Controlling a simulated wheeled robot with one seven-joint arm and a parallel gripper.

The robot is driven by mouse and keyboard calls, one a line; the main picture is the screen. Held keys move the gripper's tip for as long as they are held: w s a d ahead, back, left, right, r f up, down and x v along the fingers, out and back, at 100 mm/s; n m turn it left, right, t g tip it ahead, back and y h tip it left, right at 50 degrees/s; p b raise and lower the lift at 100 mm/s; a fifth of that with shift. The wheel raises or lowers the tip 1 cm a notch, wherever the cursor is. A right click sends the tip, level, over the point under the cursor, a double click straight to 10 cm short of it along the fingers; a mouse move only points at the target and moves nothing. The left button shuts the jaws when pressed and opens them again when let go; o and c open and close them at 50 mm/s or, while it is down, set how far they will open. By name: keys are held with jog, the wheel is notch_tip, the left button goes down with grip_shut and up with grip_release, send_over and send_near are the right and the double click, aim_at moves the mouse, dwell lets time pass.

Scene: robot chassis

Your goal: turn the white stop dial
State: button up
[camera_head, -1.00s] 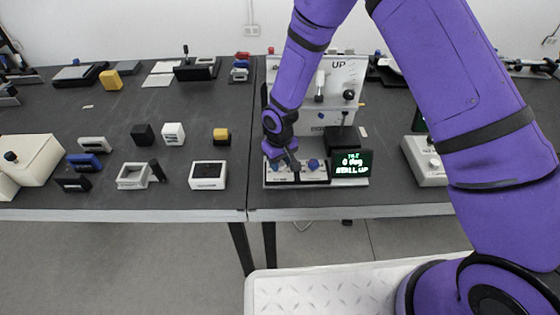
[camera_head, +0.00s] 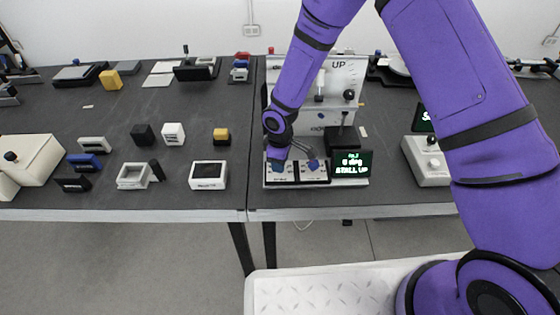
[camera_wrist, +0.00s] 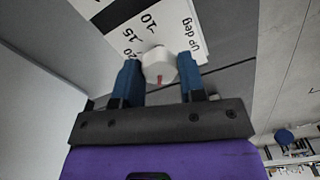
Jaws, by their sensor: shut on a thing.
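The white stop dial (camera_wrist: 158,62) has a red mark and sits beside a printed scale (camera_wrist: 150,28) with degree numbers and "UP deg". My gripper (camera_wrist: 159,72) has its two blue fingers closed on the dial's sides. In the head view my gripper (camera_head: 278,164) points down over the left part of the low white panel (camera_head: 312,180), at the front of the table, and hides the dial there. A small display (camera_head: 352,164) right of the panel shows green text ending in "STALL UP".
A white upright board (camera_head: 335,85) marked "UP" stands behind. A white box with knobs (camera_head: 428,160) is to the right. Several small blocks and frames lie on the left table (camera_head: 110,112).

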dwell(0.5)
jog(key=o, duration=0.9)
notch_tip(320, 180, up, 11)
jog(key=shift+f, duration=0.1)
jog(key=s+d+r+m+t, duration=0.1)
jog(key=s+d+r+m, duration=0.1)
jog(key=d+r, duration=0.5)
jog(key=s+d+r+m+t+h, duration=0.15)
jog(key=d+r, duration=0.25)
jog(key=r, duration=0.6)
jog(key=s+d+r+m+y, duration=0.1)
jog(key=s+d+r+m, duration=0.2)
jog(key=d+r, duration=0.4)
jog(key=s+d+r+m+t, duration=0.1)
jog(key=s+d+r+m, duration=0.1)
jog(key=s, duration=0.4)
jog(key=s+d+r+m, duration=0.3)
jog(key=s+d+r, duration=0.1)
jog(key=s, duration=0.3)
jog(key=s+d+r+m+t, duration=0.1)
jog(key=s+d+r+m, duration=0.1)
jog(key=s+r, duration=0.3)
jog(key=shift+s+d+m+t, duration=0.15)
jog(key=shift+s+d+t, duration=0.05)
jog(key=shift+s, duration=0.4)
jog(key=shift+s+d+m+t, duration=0.1)
jog(key=shift+s+d+t, duration=0.1)
jog(key=shift+s, duration=0.4)
